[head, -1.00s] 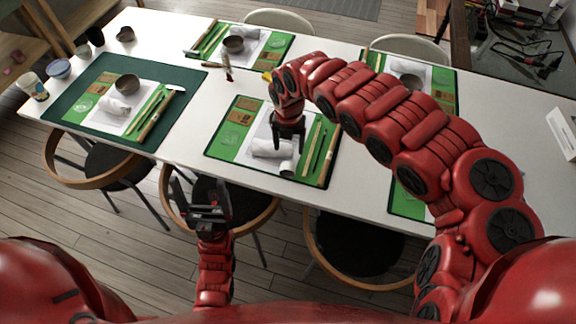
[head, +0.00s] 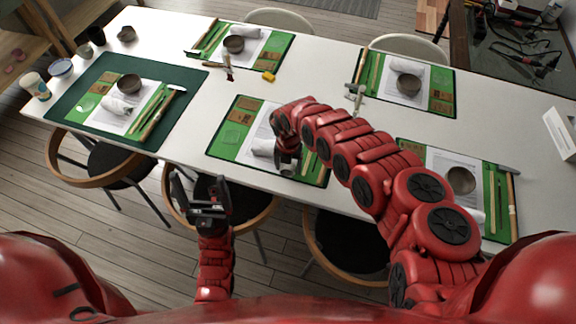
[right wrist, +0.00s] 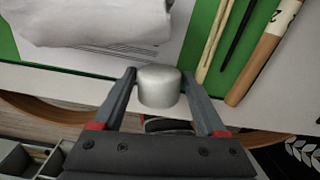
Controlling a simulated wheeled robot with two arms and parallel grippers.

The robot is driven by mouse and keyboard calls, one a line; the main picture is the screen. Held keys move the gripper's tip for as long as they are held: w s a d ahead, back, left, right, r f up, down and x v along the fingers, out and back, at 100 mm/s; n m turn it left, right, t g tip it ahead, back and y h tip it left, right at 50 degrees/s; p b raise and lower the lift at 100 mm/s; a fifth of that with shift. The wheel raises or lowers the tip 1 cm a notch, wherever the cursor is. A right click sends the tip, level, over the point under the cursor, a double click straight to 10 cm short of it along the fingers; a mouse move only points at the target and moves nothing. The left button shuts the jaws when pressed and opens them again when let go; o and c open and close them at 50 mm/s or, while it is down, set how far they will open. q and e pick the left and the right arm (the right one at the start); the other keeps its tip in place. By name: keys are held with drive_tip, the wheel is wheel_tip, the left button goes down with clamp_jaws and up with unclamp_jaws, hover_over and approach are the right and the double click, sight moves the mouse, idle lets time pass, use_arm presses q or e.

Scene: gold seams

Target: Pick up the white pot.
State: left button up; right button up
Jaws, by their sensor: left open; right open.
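The small white pot (right wrist: 159,88) stands near the front edge of the table, seen in the right wrist view between the two fingers of my right gripper (right wrist: 159,76). The fingers are open, with a small gap on each side of the pot. In the head view my right gripper (head: 287,162) is low over the front middle place setting and mostly hides the pot. My left gripper (head: 199,188) is open and empty, in front of the table by a chair.
A crumpled white cloth (right wrist: 95,22) lies just behind the pot, with wooden tools (right wrist: 262,58) on a green mat (right wrist: 236,52) to its right. The white table (head: 345,85) bears several similar settings with brown bowls. A yellow block (head: 268,76) lies farther back.

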drive_tip(key=shift+c, duration=0.2)
clamp_jaws()
idle(0.3)
drive_tip(key=shift+r, duration=0.15)
